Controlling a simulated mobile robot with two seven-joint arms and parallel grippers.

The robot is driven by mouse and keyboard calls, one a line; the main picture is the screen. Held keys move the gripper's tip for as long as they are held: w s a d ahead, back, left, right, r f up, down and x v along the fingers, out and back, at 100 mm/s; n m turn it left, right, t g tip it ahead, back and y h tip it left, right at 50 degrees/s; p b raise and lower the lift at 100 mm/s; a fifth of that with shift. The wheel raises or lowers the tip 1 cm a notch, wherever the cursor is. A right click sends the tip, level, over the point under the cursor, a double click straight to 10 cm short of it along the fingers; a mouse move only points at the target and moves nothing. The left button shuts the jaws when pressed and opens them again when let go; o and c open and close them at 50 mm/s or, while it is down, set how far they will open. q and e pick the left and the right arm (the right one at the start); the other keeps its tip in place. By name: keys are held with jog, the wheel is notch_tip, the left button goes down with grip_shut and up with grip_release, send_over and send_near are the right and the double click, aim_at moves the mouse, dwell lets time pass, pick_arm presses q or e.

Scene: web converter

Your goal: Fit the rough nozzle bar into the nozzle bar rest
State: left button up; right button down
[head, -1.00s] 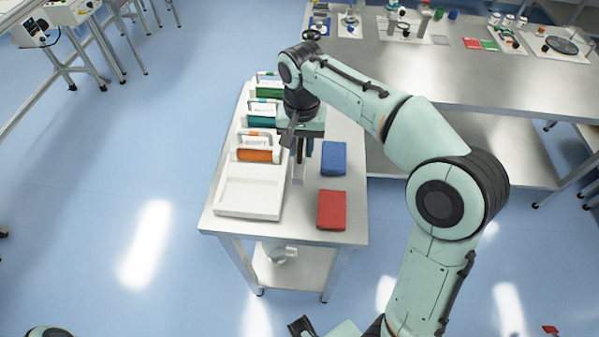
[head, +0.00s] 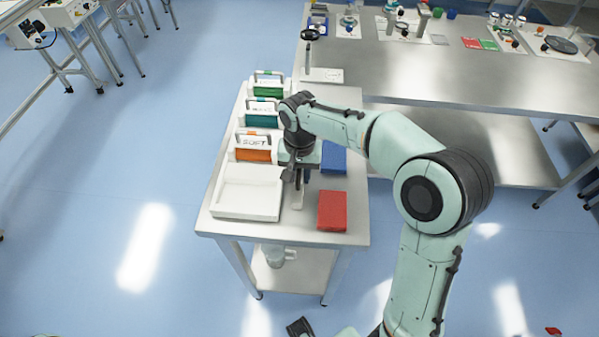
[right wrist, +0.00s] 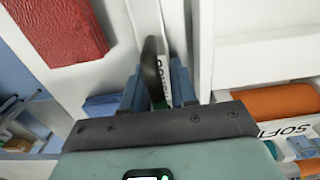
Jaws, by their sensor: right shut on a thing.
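My right gripper (head: 299,184) is over the cart, between the white tray and the blue and red blocks. In the right wrist view its blue fingers (right wrist: 158,88) are shut on a narrow dark piece (right wrist: 151,68). A little green and a white strip with partly hidden lettering show beside that piece. I take it for the rough nozzle bar, but most of it is hidden. A narrow white holder (head: 297,200), possibly the nozzle bar rest, lies below the gripper. I cannot tell whether the held piece touches it.
An empty white tray (head: 246,209) lies left of the gripper. Behind it stand handled cases with orange (head: 254,155), teal (head: 262,120) and green (head: 269,90) rolls. A red block (head: 332,211) and a blue block (head: 334,158) lie to the right. A long bench (head: 440,75) stands behind.

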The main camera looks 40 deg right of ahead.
jog(key=c, duration=1.3)
grip_release()
jog(key=shift+f, duration=0.2)
jog(key=o, duration=0.4)
jog(key=shift+r, duration=0.1)
